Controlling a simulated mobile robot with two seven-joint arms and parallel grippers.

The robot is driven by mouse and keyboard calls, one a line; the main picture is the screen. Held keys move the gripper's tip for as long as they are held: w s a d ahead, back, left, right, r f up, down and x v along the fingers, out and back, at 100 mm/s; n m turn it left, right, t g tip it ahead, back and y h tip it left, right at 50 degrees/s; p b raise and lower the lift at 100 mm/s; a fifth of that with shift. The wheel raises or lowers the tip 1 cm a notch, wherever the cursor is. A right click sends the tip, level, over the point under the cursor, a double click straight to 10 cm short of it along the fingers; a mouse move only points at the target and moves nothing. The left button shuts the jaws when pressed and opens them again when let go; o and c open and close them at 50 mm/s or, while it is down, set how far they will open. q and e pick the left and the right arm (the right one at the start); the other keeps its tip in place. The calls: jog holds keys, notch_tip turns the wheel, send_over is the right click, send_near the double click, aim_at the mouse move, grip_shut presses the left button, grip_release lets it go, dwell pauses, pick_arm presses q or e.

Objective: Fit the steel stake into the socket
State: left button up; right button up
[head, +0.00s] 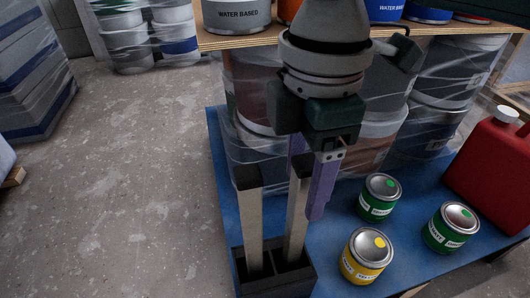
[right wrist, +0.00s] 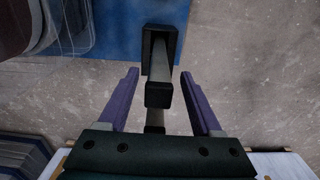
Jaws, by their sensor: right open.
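Two pale steel stakes with black caps stand in a black, divided socket block (head: 275,283) in the head view. The left stake (head: 250,225) has its foot in the left compartment. The right stake (head: 296,222) has its foot in the right compartment. The socket (right wrist: 172,38) also shows at the top of the right wrist view, with a capped stake (right wrist: 160,68) in it. My right gripper (head: 305,187) has its purple fingers apart at the right stake's top. In the wrist view, the open gripper (right wrist: 160,85) has gaps on both sides of the stake. My left gripper is out of view.
Green cans (head: 379,197) (head: 450,228) and a yellow can (head: 366,256) stand right of the socket on the blue platform (head: 335,228). A red canister (head: 492,175) is farther right. Wrapped buckets (head: 250,95) and a wooden shelf (head: 228,38) are behind. The floor (head: 130,180) at left is clear.

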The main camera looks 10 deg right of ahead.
jog(key=shift+w+r, duration=0.1)
jog(key=shift+c, duration=0.3)
grip_shut()
dwell(0.9)
